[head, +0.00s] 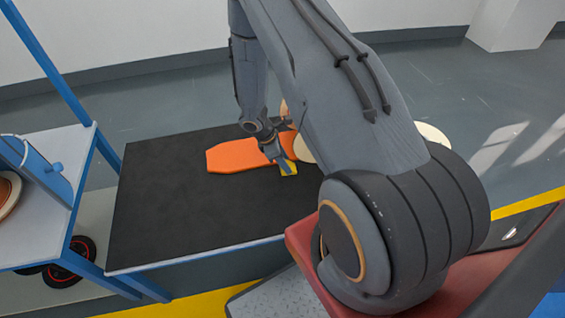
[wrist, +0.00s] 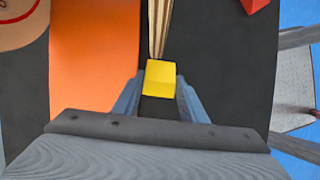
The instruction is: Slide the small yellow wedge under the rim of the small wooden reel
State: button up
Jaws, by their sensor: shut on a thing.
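The small yellow wedge (head: 288,168) is between the fingers of my gripper (head: 283,163), low over the black table top; it also shows in the wrist view (wrist: 160,78). My gripper (wrist: 160,92) is shut on the wedge. A tan, wood-grained strip (wrist: 158,28), seemingly the small wooden reel edge-on, lies straight beyond the wedge's far end. The wedge appears to meet or nearly meet it; I cannot tell if any of it is under the rim. In the head view a cream part (head: 303,148), likely this reel, is mostly hidden by my arm.
An orange flat piece (head: 230,156) lies left of the wedge. A cream disc (head: 433,134) shows right of my arm. A beige round thing (wrist: 22,18) and a red block (wrist: 254,5) show in the wrist view. The black table top (head: 165,200) is clear at left.

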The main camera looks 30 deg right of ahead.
aim_at(290, 165)
jog(key=shift+s+d, duration=0.3)
jog(key=shift+d, duration=0.5)
jog(key=shift+s+d, duration=0.3)
jog(key=shift+d, duration=0.5)
jog(key=shift+s+d, duration=0.3)
jog(key=shift+d, duration=0.5)
jog(key=o, duration=1.1)
jog(key=shift+s+d, duration=0.1)
jog(key=shift+d, duration=0.05)
jog(key=shift+o, duration=0.2)
jog(key=shift+r, duration=0.35)
jog(key=v, duration=0.7)
jog(key=shift+w+a+b, duration=0.2)
jog(key=shift+a+b, duration=0.15)
jog(key=shift+b, duration=0.05)
